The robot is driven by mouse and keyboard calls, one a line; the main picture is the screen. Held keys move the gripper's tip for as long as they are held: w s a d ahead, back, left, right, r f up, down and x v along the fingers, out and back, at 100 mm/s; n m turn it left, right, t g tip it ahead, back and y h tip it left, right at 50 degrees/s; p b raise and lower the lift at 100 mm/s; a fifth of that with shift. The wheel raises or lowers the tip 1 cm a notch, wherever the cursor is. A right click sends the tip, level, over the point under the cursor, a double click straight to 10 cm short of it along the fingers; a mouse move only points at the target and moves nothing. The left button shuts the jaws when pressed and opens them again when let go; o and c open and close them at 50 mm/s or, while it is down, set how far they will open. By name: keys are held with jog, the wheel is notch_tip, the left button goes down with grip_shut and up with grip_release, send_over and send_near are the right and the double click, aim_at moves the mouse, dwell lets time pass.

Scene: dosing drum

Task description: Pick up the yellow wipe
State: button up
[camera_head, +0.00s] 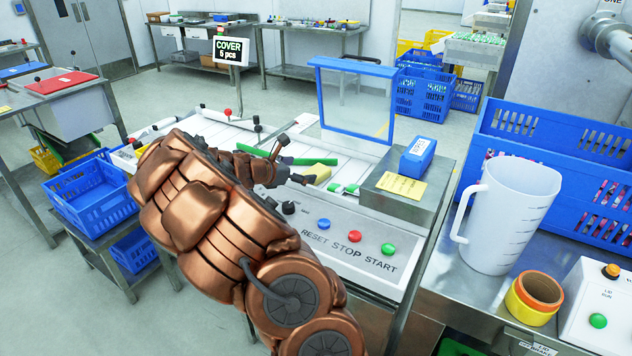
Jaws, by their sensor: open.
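The yellow wipe (318,172) appears as a small yellow piece on the light slatted bed of the machine, just right of my gripper. My gripper (294,163) is open, with one dark fingertip toward the back and the other toward the front, close to the wipe's left side. I cannot tell whether it touches the wipe. My copper-coloured arm hides much of the machine's left front.
Green pieces lie around the wipe. A clear guard with a blue frame (317,92) stands behind. A grey box (374,204) at right carries a blue block (417,158) and a yellow label (401,187). Reset, stop and start buttons lie in front. A white jug (515,215) stands farther right.

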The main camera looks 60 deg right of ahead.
aim_at(315, 171)
jog(key=f, duration=0.1)
jog(key=w+d+f+n, duration=0.1)
jog(key=f, duration=0.1)
jog(key=shift+w+d+f+n+t, duration=0.1)
jog(key=shift+w+d+n+t, duration=0.2)
jog(key=shift+w+n, duration=0.1)
jog(key=shift+w+d+f, duration=0.15)
jog(key=shift+d+f, duration=0.25)
jog(key=shift+f, duration=0.05)
jog(key=shift+r+p+x, duration=0.15)
jog(key=shift+p+x, duration=0.15)
jog(key=shift+x, duration=1.55)
jog(key=shift+r+p+x, duration=0.1)
jog(key=shift+p+x, duration=0.15)
jog(key=shift+x, duration=1.6)
jog(key=shift+d, duration=0.1)
jog(key=c, duration=1)
jog(key=shift+r, duration=0.1)
